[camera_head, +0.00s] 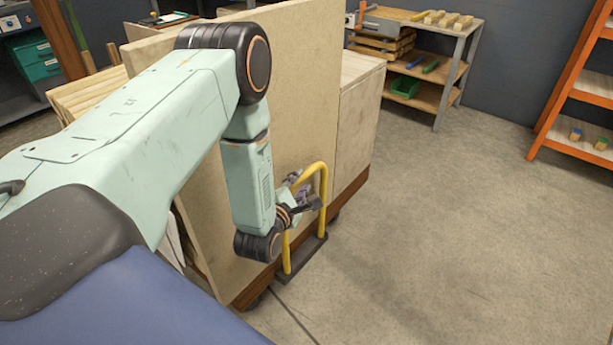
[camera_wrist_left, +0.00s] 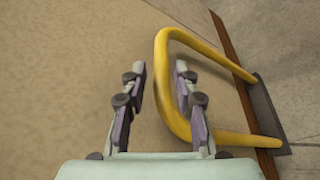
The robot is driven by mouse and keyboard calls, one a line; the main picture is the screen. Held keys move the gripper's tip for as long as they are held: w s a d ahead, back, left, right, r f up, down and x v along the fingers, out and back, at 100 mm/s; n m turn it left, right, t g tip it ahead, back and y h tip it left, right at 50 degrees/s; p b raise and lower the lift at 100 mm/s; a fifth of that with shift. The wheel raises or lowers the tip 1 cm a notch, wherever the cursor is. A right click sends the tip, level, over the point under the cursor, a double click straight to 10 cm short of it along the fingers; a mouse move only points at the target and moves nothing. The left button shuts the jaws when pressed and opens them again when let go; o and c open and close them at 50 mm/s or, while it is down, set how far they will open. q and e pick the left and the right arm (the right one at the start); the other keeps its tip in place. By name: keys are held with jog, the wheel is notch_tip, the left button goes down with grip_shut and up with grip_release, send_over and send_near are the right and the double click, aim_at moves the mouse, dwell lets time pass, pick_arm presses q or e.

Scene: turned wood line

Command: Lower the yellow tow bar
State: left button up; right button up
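The yellow tow bar (camera_head: 323,180) is a U-shaped hoop standing upright from a dark base plate (camera_head: 303,262) at the low end of a loaded cart. It also shows in the left wrist view (camera_wrist_left: 207,48), with its base plate at the right. My left gripper (camera_head: 304,192) is at the upper part of the hoop. In the left wrist view my left gripper (camera_wrist_left: 160,72) is open, with the hoop's top bar between its fingers. One finger is inside the loop and the other outside. The fingers do not appear closed on it. My right gripper is not in view.
A large upright wooden panel (camera_head: 305,100) stands on the cart close behind the tow bar and my left arm. A shelf bench (camera_head: 425,95) is at the back, and an orange rack (camera_head: 570,95) at the right. The concrete floor (camera_head: 450,240) right of the cart is clear.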

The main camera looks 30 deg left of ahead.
aim_at(304, 178)
pick_arm(q)
jog(key=b+x, duration=0.1)
jog(key=x, duration=0.3)
jog(key=shift+w+f, duration=0.1)
jog(key=shift+f, duration=0.1)
jog(key=shift+w+a, duration=0.15)
jog(key=shift+w, duration=0.5)
jog(key=shift+c, duration=0.3)
grip_shut()
